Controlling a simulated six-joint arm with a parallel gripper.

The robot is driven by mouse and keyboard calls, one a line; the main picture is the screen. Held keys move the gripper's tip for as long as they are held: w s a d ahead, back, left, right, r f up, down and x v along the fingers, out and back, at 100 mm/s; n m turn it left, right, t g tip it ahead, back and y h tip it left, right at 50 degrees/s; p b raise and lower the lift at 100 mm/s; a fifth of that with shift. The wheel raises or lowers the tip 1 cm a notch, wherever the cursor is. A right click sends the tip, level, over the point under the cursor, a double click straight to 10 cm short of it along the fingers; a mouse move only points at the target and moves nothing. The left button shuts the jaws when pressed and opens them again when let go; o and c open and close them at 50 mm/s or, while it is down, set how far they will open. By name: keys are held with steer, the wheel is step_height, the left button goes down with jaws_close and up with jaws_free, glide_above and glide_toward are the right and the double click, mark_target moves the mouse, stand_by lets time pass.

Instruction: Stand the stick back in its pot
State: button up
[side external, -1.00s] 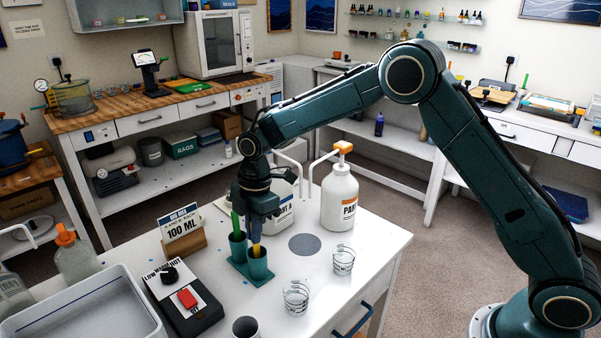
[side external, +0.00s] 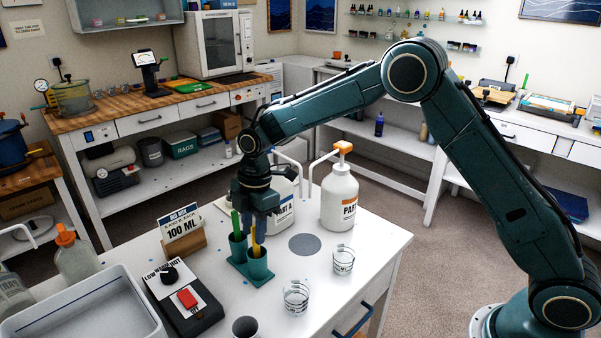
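A teal double pot holder stands on the white table. Its left pot (side external: 238,248) holds a green stick (side external: 236,224). Its right pot (side external: 259,268) holds a yellow stick (side external: 254,236), which stands nearly upright with its lower end hidden inside the pot. My gripper (side external: 256,212) is directly above the right pot, pointing down, around the top of the yellow stick. Its fingers look parted, with the stick showing between and below them. The stick's top end is hidden by the gripper.
Behind the gripper stand a Part A bottle (side external: 284,214) and a white pump bottle (side external: 339,203). Clear measuring cups (side external: 296,297) (side external: 343,260) stand to the right.

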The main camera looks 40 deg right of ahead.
step_height(320, 180, up, 13)
steer(key=d, duration=0.1)
steer(key=shift+d, duration=0.3)
steer(key=s+d+r+m+t, duration=0.1)
steer(key=s+d+r+m, duration=0.3)
steer(key=s, duration=0.4)
steer(key=s+d+r+m+t, duration=0.2)
steer(key=s+d+r+m, duration=0.1)
steer(key=s+r+m, duration=0.4)
steer(key=s+d+f+m+t, duration=0.1)
steer(key=s+d+f+m, duration=0.1)
steer(key=s, duration=0.7)
steer(key=s+d+f+m+t+h, duration=0.1)
steer(key=s+d+f+m, duration=0.2)
steer(key=s, duration=0.7)
steer(key=shift+d+m+t, duration=0.25)
steer(key=shift+m+t, duration=0.05)
steer(key=shift+m, duration=0.7)
